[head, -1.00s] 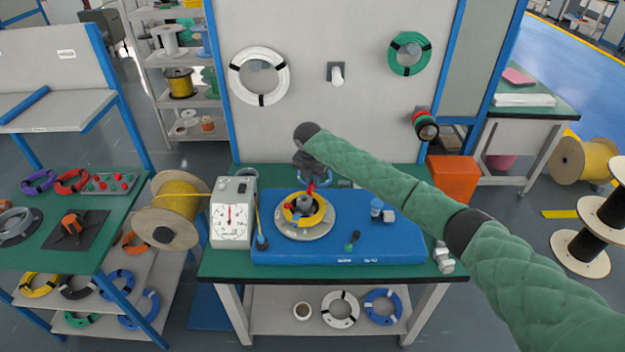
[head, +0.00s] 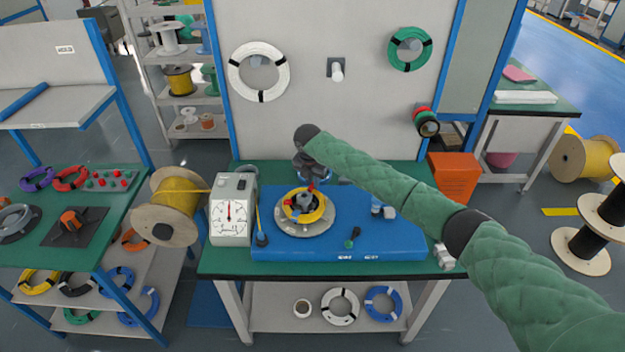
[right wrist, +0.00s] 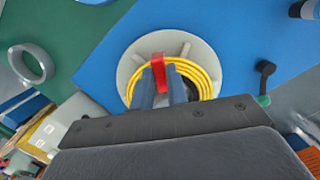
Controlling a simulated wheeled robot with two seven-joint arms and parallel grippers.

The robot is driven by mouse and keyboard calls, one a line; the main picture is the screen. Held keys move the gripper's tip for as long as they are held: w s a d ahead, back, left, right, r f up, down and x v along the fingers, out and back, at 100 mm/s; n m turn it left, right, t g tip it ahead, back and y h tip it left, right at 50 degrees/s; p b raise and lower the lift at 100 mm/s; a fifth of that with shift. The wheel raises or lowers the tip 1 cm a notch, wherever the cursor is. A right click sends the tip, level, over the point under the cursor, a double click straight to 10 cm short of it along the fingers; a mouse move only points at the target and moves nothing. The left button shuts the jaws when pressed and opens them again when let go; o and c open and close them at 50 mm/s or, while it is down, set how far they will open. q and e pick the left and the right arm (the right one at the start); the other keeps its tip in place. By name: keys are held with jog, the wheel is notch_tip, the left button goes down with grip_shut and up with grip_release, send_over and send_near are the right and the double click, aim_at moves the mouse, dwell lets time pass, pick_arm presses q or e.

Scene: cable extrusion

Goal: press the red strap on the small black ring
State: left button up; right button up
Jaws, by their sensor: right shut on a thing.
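The red strap (right wrist: 158,72) is a short, bright red piece between the fingertips of my right gripper (right wrist: 162,84), which is shut on it. In the head view my right gripper (head: 310,187) hangs over the round grey winding plate (head: 290,228). A yellow cable coil (right wrist: 204,79) lies on this plate, and the strap is over its rim. I cannot tell whether the strap touches the coil. I cannot make out a small black ring at the plate; the ring there looks yellow. My left gripper is not in view.
The plate sits on a blue machine base (head: 395,225) on the green table. A dial gauge box (head: 230,222) and a yellow cable reel (head: 173,205) stand at left. An orange bin (head: 455,178) stands at right.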

jog(key=shift+f, duration=0.3)
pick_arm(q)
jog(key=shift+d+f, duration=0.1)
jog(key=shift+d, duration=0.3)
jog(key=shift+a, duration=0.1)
pick_arm(e)
jog(key=shift+f, duration=0.1)
pick_arm(q)
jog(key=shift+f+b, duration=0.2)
jog(key=shift+b, duration=0.25)
pick_arm(e)
jog(key=shift+s+d+f, duration=0.1)
jog(key=shift+f, duration=0.65)
